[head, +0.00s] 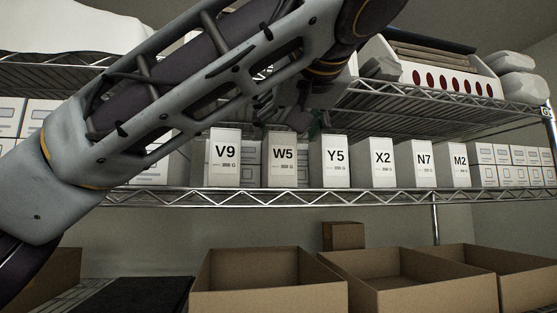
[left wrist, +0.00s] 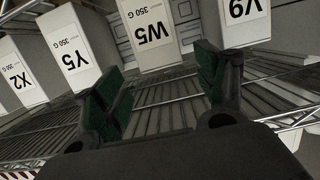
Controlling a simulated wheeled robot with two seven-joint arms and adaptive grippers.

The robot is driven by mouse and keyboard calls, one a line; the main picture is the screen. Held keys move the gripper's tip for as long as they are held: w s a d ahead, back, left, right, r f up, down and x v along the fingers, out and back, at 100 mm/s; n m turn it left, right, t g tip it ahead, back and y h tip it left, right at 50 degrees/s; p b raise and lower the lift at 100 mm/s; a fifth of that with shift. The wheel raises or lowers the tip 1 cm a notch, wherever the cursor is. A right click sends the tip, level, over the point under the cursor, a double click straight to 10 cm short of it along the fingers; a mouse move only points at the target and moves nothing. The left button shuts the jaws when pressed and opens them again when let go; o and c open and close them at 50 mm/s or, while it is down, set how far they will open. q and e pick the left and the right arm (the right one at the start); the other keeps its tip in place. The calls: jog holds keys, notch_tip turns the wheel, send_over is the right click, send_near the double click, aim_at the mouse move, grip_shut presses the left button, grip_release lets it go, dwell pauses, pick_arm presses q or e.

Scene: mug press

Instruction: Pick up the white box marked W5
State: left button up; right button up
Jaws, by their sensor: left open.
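The white box marked W5 (head: 281,165) stands upright on the wire shelf, between the box marked V9 (head: 224,160) and the box marked Y5 (head: 335,163). In the left wrist view the W5 box (left wrist: 150,32) shows upside down, beyond the gap between my fingers. My left gripper (left wrist: 160,95) is open and empty, with green pads facing each other, and is apart from the box. In the head view my left gripper (head: 305,118) is up near the top of the W5 and Y5 boxes, partly hidden by my arm. My right gripper is not in view.
Boxes X2 (head: 381,163), N7 (head: 422,164) and M2 (head: 458,165) continue the row rightward. An upper wire shelf (head: 440,103) hangs close above. Open cardboard boxes (head: 265,290) stand below. Smaller white boxes (head: 505,175) are at the right end.

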aim_at(283, 133)
pick_arm(q)
jog(key=shift+p+x, duration=0.45)
jog(key=shift+x, duration=0.75)
jog(key=shift+w+a, duration=0.1)
jog(key=shift+w, duration=0.25)
jog(key=shift+w+a+p, duration=0.1)
jog(key=shift+w+p, duration=0.35)
jog(key=shift+p, duration=0.15)
jog(key=shift+p+x, duration=0.65)
jog(key=shift+x, duration=0.5)
jog(key=shift+w+a, duration=0.1)
jog(key=shift+w, duration=0.15)
jog(key=shift+w+f, duration=0.15)
jog(key=shift+w, duration=0.15)
jog(key=shift+c, duration=0.4)
jog(key=c, duration=1.3)
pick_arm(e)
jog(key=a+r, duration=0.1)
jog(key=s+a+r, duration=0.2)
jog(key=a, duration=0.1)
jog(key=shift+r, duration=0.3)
